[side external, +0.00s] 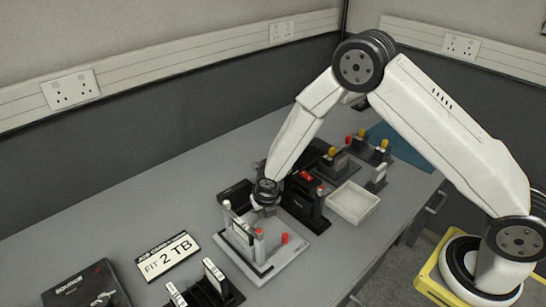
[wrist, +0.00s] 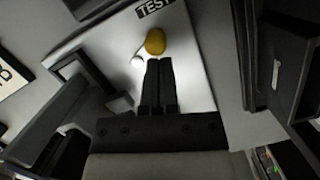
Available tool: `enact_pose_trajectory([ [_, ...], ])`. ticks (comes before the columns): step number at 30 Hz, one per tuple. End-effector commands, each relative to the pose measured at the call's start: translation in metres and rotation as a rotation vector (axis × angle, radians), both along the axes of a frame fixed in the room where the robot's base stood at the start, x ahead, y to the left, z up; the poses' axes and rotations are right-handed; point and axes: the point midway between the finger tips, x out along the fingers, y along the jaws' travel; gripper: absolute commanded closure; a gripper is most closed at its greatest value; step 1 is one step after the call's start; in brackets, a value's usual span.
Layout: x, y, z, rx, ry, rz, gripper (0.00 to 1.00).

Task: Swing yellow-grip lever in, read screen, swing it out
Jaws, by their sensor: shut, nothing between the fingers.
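The yellow grip (wrist: 155,41) shows in the wrist view just beyond my fingertips, on a pale plate (wrist: 195,60) beside a "TEST" label (wrist: 155,7). In the side view my gripper (side external: 265,208) is low over a grey fixture (side external: 268,262) with upright posts. The yellow grip is not visible there, and I cannot make out a lit screen in either view.
A "FIT 2 TB" sign (side external: 168,256), a "SOURCE" box (side external: 85,289) and a black rack (side external: 212,291) stand at the front left. A black unit (side external: 306,205), a pale open tray (side external: 352,202) and yellow-knobbed fixtures (side external: 340,165) stand right of my gripper.

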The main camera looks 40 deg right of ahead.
Motion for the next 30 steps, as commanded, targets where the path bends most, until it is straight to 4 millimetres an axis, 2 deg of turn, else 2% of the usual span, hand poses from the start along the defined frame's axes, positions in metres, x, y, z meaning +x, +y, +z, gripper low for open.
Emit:
enact_pose_trajectory([
  [20,0.0,0.006,0.002,0.0,0.0,0.0,1.0],
  [30,-0.005,0.005,0.022,0.0,-0.002,0.0,1.0],
])
